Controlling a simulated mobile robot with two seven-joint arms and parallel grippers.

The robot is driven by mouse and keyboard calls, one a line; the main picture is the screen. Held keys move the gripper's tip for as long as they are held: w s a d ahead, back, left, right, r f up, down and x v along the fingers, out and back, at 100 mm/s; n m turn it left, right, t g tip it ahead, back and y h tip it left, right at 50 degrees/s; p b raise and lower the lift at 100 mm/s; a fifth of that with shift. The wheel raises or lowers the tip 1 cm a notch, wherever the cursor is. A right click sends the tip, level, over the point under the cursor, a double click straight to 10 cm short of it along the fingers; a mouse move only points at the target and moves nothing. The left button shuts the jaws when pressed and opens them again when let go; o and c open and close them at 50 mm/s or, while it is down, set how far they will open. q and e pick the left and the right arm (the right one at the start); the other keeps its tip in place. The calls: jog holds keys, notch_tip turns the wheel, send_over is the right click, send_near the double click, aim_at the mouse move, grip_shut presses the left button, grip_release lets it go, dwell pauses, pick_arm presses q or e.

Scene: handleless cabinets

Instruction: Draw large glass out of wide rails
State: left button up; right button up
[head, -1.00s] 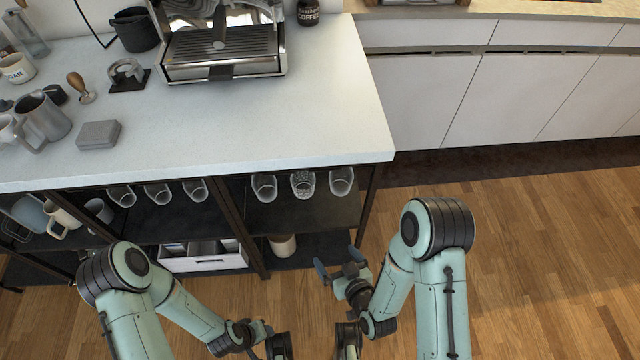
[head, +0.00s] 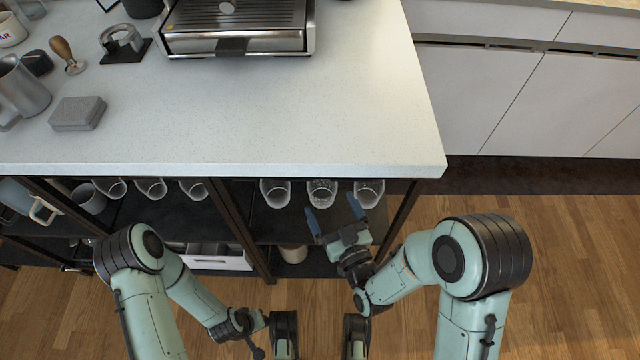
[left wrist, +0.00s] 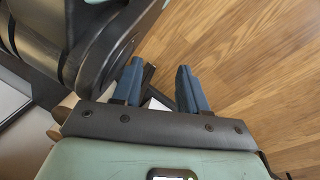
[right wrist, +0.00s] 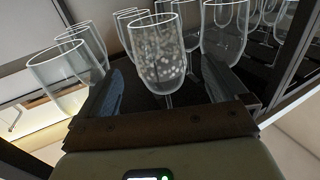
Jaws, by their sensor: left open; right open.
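Three clear glasses hang in a row under the counter in the right bay: a left one (head: 275,193), a speckled middle one (head: 321,192) and a right one (head: 368,193). I cannot tell which is the large glass by name. My right gripper (head: 334,214) is open and empty, just in front of the speckled glass. In the right wrist view the speckled glass (right wrist: 158,55) stands centred ahead, between the lines of the fingers, with clear glasses on both sides. The rails are hidden by the counter. My left gripper (left wrist: 158,86) is open and empty over the floor.
The white counter top (head: 260,120) overhangs the glasses. A dark post (head: 232,215) stands left of the bay and another (head: 400,218) right of it. A cup (head: 293,254) sits on the shelf below. Open wood floor lies right.

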aim_at(316, 198)
pick_arm(q)
jog(key=shift+s+a+f+g+b, duration=0.1)
jog(key=shift+s+f+g+b, duration=0.15)
jog(key=shift+s+f, duration=0.25)
jog(key=shift+s+a+f+g+b, duration=0.1)
jog(key=shift+s+f+g+b, duration=0.15)
jog(key=shift+s, duration=0.35)
pick_arm(e)
jog(key=x, duration=0.8)
jog(key=shift+w, duration=0.1)
jog(key=c, duration=0.9)
pick_arm(q)
jog(key=shift+d, duration=0.1)
pick_arm(e)
jog(key=shift+o, duration=0.3)
jog(key=shift+r, duration=0.2)
jog(key=shift+s, duration=1.65)
pick_arm(q)
jog(key=shift+r, duration=0.1)
pick_arm(e)
jog(key=shift+s, duration=1.5)
